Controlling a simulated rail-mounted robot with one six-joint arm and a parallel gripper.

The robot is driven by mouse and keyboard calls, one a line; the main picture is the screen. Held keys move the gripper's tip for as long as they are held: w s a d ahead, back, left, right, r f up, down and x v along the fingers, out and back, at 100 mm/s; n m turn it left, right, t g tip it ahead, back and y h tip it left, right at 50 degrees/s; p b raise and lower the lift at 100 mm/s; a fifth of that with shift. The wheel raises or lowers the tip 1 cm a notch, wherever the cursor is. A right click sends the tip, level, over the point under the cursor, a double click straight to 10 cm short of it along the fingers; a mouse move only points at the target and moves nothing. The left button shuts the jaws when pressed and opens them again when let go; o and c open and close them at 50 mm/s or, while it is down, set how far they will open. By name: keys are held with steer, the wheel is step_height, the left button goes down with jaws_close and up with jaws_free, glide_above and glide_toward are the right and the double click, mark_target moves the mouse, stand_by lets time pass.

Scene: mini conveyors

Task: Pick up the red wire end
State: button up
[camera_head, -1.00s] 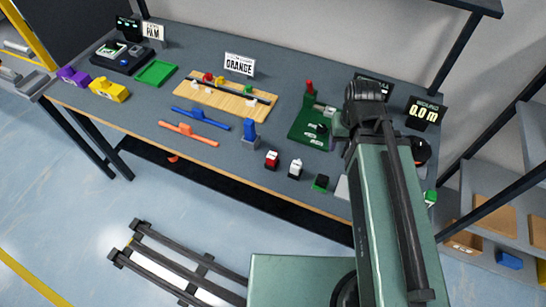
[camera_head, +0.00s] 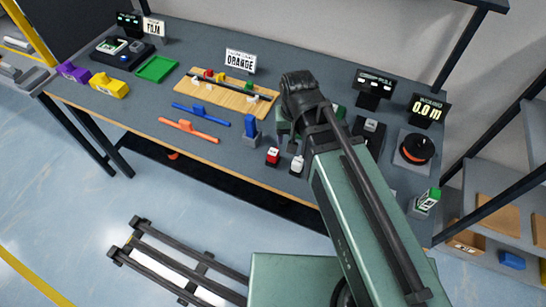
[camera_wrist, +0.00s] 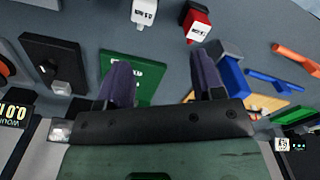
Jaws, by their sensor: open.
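No loose red wire end can be made out for certain. A small red piece (camera_head: 209,75) sits at the back of the wooden board (camera_head: 244,105), beside yellow and white pieces. My gripper shows in the wrist view (camera_wrist: 163,75), its two dark purple fingers apart with nothing between them. It is above the green plate (camera_wrist: 147,88), which my arm mostly hides in the head view. A red block with a white label (camera_head: 272,156) stands near the table's front edge; it also shows in the wrist view (camera_wrist: 196,22).
A white block (camera_head: 297,163) and a blue holder (camera_head: 250,127) stand near the red block. Blue (camera_head: 201,115) and orange (camera_head: 188,130) bars lie left of them.

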steer(key=m, duration=0.2)
glide_above(273, 152)
steer(key=shift+s+f, duration=0.1)
steer(key=shift+f, duration=0.2)
steer(key=shift+w+a+m, duration=0.15)
steer(key=shift+w+m, duration=0.1)
steer(key=shift+m, duration=0.65)
steer(key=shift+d+r+m, duration=0.1)
steer(key=shift+d+m, duration=0.15)
steer(key=shift+m, duration=0.75)
step_height(273, 152, down, 11)
steer(key=b, duration=1.1)
steer(key=shift+s+a, duration=0.1)
steer(key=shift+s, duration=0.05)
steer(key=shift+r, duration=0.1)
steer(key=c, duration=1)
steer(key=shift+r, duration=0.1)
